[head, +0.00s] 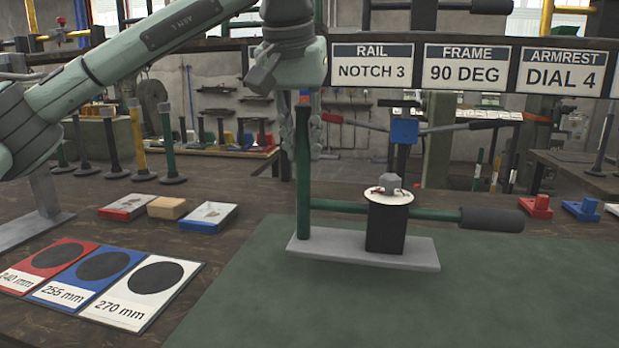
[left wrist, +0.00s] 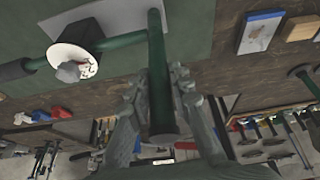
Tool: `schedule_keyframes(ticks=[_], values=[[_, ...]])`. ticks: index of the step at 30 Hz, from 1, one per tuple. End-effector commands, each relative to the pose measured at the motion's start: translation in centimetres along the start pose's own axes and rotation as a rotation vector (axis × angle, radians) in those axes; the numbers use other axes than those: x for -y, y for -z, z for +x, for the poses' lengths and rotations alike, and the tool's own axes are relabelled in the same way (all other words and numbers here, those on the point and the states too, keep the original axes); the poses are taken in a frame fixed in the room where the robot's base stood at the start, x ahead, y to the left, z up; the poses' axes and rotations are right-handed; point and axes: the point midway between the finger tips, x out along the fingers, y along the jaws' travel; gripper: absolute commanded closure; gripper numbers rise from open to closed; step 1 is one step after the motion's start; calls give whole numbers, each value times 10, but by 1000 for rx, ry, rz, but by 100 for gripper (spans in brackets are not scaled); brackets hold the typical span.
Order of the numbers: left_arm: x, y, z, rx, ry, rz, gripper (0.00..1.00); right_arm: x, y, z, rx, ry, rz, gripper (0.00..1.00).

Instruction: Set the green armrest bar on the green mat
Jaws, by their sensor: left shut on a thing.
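The green armrest bar (head: 303,195) has an upright green post and a level green arm that runs right through a black block (head: 385,232) to a black grip (head: 490,219). A grey base plate (head: 365,254) lies under the post and block, over the far left part of the green mat (head: 400,305); I cannot tell whether the plate touches the mat. My left gripper (head: 303,125) is shut on the post near its top. In the left wrist view the fingers (left wrist: 160,105) close around the post (left wrist: 156,70). My right gripper is not in view.
Red, blue and white size cards (head: 100,280) lie left of the mat. Small blocks (head: 166,208) lie behind them. Posts on round feet (head: 168,150) stand at the back left. Red (head: 537,205) and blue (head: 580,209) brackets stand at the right. The front of the mat is clear.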

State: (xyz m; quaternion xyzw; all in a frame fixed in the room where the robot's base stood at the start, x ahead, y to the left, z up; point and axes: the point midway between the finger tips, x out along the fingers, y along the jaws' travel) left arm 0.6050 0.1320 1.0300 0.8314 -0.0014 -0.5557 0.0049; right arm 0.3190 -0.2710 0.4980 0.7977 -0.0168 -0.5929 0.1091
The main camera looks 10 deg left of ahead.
Motion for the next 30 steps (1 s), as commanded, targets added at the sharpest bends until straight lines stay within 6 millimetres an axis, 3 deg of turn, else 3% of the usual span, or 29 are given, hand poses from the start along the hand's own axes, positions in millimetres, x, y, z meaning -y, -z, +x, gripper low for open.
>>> schedule_keyframes(ticks=[8,15,25,26,30], values=[[-11,-12,10,-1,-1,-3,100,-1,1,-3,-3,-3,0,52],[-10,-24,39,-2,-2,-4,100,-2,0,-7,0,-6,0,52],[-11,-25,42,-3,-3,-3,100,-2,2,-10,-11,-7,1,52],[-10,-26,44,0,-1,-2,79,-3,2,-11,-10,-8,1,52],[-11,-26,43,0,-1,-2,61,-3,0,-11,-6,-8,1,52]])
